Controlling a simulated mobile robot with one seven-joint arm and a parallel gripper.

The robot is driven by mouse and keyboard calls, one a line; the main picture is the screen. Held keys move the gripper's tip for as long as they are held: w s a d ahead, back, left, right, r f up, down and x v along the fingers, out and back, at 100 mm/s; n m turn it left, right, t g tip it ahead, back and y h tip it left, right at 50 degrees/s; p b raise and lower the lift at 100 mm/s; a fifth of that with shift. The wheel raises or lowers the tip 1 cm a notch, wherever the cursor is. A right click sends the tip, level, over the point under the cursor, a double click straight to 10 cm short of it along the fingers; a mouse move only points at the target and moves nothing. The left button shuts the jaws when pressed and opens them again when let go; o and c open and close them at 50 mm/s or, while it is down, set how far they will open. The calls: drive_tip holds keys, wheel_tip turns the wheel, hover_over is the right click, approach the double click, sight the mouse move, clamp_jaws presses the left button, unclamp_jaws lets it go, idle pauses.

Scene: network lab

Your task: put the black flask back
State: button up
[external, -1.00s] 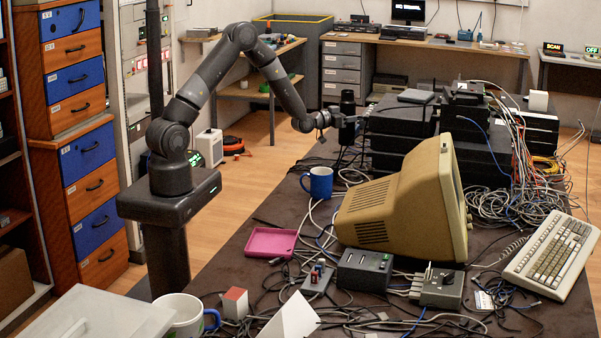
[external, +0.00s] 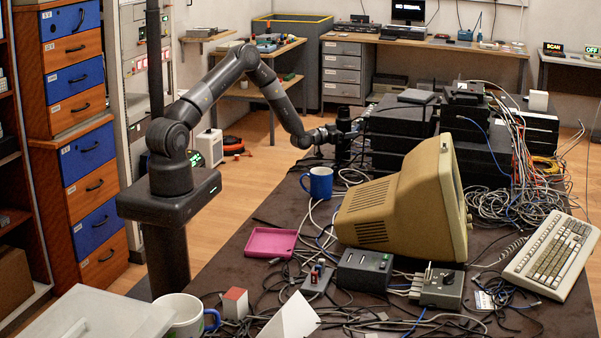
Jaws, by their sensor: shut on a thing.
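The black flask (external: 343,122) is upright near the far left part of the dark table, just left of the stacked black boxes. My gripper (external: 338,135) is shut on the flask's side, coming in from the left. The fingertips are small and partly lost against the dark flask. I cannot tell whether the flask's base touches the table.
A blue mug (external: 319,182) stands just in front of the flask. Black boxes (external: 398,118) with tangled cables are close on the right. A beige monitor (external: 405,200) and a pink tray (external: 271,242) are nearer the camera.

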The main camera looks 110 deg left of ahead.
drive_tip(key=shift+r, duration=0.1)
drive_tip(key=o, duration=1.4)
drive_tip(key=shift+f, duration=0.2)
drive_tip(key=v, duration=1.2)
drive_tip(key=shift+r, duration=0.2)
drive_tip(key=shift+w, duration=0.1)
